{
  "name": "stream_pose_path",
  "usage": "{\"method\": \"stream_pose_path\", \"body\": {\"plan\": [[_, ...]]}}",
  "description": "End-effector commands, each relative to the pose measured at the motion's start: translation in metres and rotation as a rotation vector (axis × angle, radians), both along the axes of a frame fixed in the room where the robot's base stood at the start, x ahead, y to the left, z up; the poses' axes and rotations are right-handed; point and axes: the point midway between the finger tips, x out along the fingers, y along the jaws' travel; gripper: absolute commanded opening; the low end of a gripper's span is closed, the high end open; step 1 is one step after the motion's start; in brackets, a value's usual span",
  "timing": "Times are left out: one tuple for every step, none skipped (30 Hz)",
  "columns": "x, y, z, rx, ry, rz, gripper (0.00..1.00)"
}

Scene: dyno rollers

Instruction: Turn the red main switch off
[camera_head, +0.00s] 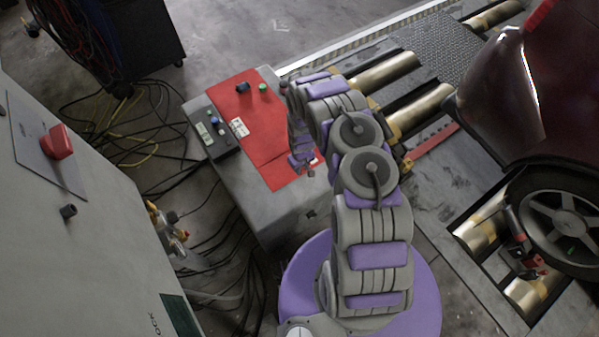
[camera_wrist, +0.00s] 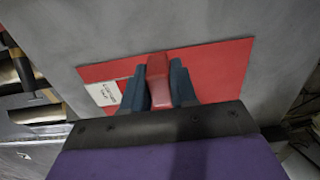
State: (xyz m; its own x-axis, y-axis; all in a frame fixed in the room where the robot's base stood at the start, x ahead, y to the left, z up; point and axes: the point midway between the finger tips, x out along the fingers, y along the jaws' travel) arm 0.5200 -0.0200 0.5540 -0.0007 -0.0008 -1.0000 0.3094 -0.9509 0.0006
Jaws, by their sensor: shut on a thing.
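My gripper (camera_head: 304,166) is at the lower end of the red panel (camera_head: 243,106) on the grey console. In the wrist view my gripper (camera_wrist: 160,75) has its two dark blue fingers on either side of a red switch handle (camera_wrist: 158,82), shut on it. The handle stands out from the red panel (camera_wrist: 218,72), beside a white label (camera_wrist: 103,93). My gripper hides the handle in the head view. Another red knob (camera_head: 57,142) sits on a plate on the grey cabinet at the left, away from my gripper.
The grey cabinet (camera_head: 95,230) stands at the left, with cables (camera_head: 155,130) on the floor between. A car wheel (camera_head: 565,220) and rollers (camera_head: 385,70) are at the right.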

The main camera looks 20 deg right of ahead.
Motion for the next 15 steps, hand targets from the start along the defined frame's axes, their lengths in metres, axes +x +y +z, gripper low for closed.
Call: {"method": "stream_pose_path", "body": {"plan": [[0.002, 0.000, 0.000, 0.000, 0.000, 0.000, 0.00], [0.003, 0.001, 0.000, 0.000, 0.001, 0.000, 0.00], [0.005, 0.001, 0.000, -0.001, 0.001, 0.000, 0.00], [0.007, 0.002, -0.001, -0.002, 0.000, 0.001, 0.00], [0.010, 0.003, -0.001, -0.003, 0.000, 0.000, 0.00], [0.008, 0.003, -0.007, -0.004, 0.002, -0.001, 0.00], [0.008, 0.004, -0.012, -0.003, 0.003, 0.000, 0.00], [0.008, 0.003, -0.018, -0.003, 0.003, 0.000, 0.00], [0.007, 0.004, -0.024, -0.004, 0.004, -0.001, 0.00], [0.007, 0.004, -0.029, -0.004, 0.004, -0.001, 0.00], [0.007, 0.004, -0.033, -0.004, 0.004, -0.001, 0.00], [0.007, 0.004, -0.036, -0.004, 0.004, -0.001, 0.00], [0.007, 0.004, -0.037, -0.004, 0.003, -0.001, 0.00], [0.007, 0.004, -0.037, -0.004, 0.003, -0.001, 0.00], [0.008, 0.003, -0.036, -0.004, 0.002, -0.001, 0.00]]}}
